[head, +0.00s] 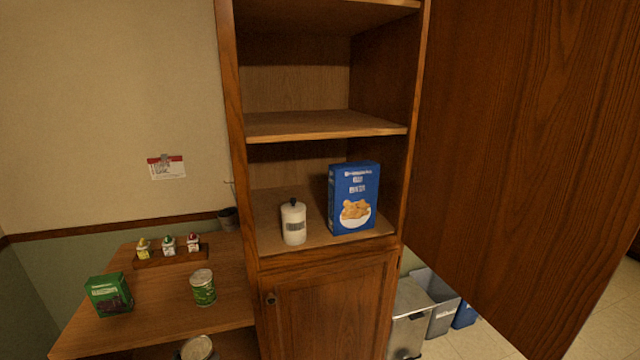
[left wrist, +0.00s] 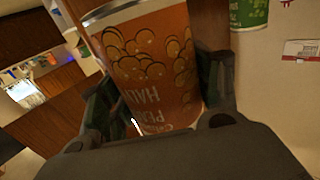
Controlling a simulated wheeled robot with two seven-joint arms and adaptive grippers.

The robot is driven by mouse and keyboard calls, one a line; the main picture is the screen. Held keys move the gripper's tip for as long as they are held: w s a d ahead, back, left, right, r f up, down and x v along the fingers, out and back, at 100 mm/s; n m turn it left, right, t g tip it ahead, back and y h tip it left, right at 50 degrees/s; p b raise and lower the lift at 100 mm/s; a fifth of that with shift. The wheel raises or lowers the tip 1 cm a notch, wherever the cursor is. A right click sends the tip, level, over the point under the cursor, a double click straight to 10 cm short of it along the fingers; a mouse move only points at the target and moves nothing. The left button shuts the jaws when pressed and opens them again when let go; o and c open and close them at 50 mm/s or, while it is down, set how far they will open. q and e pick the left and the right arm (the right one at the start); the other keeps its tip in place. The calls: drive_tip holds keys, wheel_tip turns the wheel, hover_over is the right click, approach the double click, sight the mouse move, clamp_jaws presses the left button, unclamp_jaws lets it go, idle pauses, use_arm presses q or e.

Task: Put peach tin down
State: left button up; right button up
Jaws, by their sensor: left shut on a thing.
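The peach tin (left wrist: 150,60) has an orange label with pictured peach halves and a metal rim. It fills the middle of the left wrist view, its lettering upside down. My left gripper (left wrist: 157,92) is shut on it, one dark finger on each side. In the head view a tin's metal top (head: 198,347) shows at the bottom edge, in front of the wooden counter (head: 150,335); it looks like the held tin, but its label is cut off. My right gripper is in neither view.
A green tin (head: 203,288), a green box (head: 109,295) and a rack of small bottles (head: 168,256) stand on the counter. The open cupboard (head: 325,128) holds a white canister (head: 293,222) and blue box (head: 353,198). Its door (head: 520,150) stands open at right.

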use_arm(q)
drive_tip(key=shift+s+d+f+n+t+y, duration=0.1)
drive_tip(key=shift+d+f+n+t+y, duration=0.1)
drive_tip(key=shift+d+n+y, duration=0.3)
drive_tip(key=shift+s+d+f+n+t+y, duration=0.1)
drive_tip(key=shift+d+n+t+y, duration=0.1)
drive_tip(key=shift+d+y, duration=0.45)
drive_tip(key=d+n+y, duration=0.3)
drive_tip(key=d+y, duration=0.2)
drive_tip(key=d, duration=0.1)
drive_tip(key=shift+w+r+t, duration=0.15)
drive_tip(key=shift+r+t, duration=0.1)
drive_tip(key=shift+t, duration=0.15)
drive_tip(key=shift+f+b, duration=1.8)
drive_tip(key=shift+b, duration=0.05)
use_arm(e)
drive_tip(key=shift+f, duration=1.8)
use_arm(q)
drive_tip(key=shift+r, duration=0.1)
drive_tip(key=d+r+m+g+h, duration=0.2)
drive_tip(key=d+r+h, duration=0.3)
drive_tip(key=r, duration=0.5)
drive_tip(key=s+d+r+m+g+h, duration=0.1)
drive_tip(key=d+r+m+h, duration=0.4)
drive_tip(key=d+r, duration=0.5)
drive_tip(key=shift+r+m+g+h, duration=0.3)
drive_tip(key=shift+r+g+h, duration=0.3)
drive_tip(key=shift+r+h, duration=0.15)
